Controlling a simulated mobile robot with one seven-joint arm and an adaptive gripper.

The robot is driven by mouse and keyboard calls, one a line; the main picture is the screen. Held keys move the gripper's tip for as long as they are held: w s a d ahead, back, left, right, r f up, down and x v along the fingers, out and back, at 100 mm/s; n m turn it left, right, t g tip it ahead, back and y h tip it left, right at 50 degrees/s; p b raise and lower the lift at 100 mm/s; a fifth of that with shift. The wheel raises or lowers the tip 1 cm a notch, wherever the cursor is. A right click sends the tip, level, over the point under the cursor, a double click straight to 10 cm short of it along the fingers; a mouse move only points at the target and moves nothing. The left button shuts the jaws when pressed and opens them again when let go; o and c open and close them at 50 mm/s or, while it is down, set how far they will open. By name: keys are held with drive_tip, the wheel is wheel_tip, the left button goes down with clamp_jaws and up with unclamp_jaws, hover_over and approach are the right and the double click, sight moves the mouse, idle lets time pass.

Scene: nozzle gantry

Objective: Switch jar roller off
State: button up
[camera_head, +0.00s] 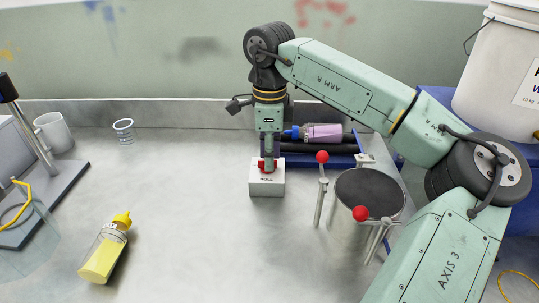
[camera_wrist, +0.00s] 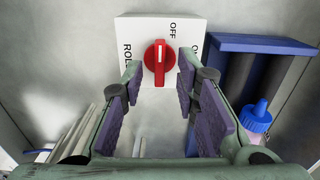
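The white switch box labelled ROLL (camera_head: 266,187) stands on the bench; it also shows in the wrist view (camera_wrist: 136,32) with OFF and ON lettering. Its red knob (camera_wrist: 158,68) has a white line on its grip bar, which stands nearly upright in the picture, toward the edge with OFF. My gripper (camera_head: 268,160) points down over the box. In the wrist view my gripper (camera_wrist: 160,82) is open, one finger on each side of the knob, with gaps visible. The blue jar roller (camera_head: 290,159) with dark rollers carries a lying purple jar with a blue cap (camera_head: 322,132).
A metal can (camera_head: 352,225) and two red-balled levers (camera_head: 322,157) stand right of the box. A yellow bottle (camera_head: 103,255) lies at front left. A small glass (camera_head: 124,131) and a cup (camera_head: 53,132) stand at back left. The bench left of the box is clear.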

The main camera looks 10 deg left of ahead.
wheel_tip(320, 180, up, 12)
drive_tip(key=shift+f, duration=0.25)
idle(0.3)
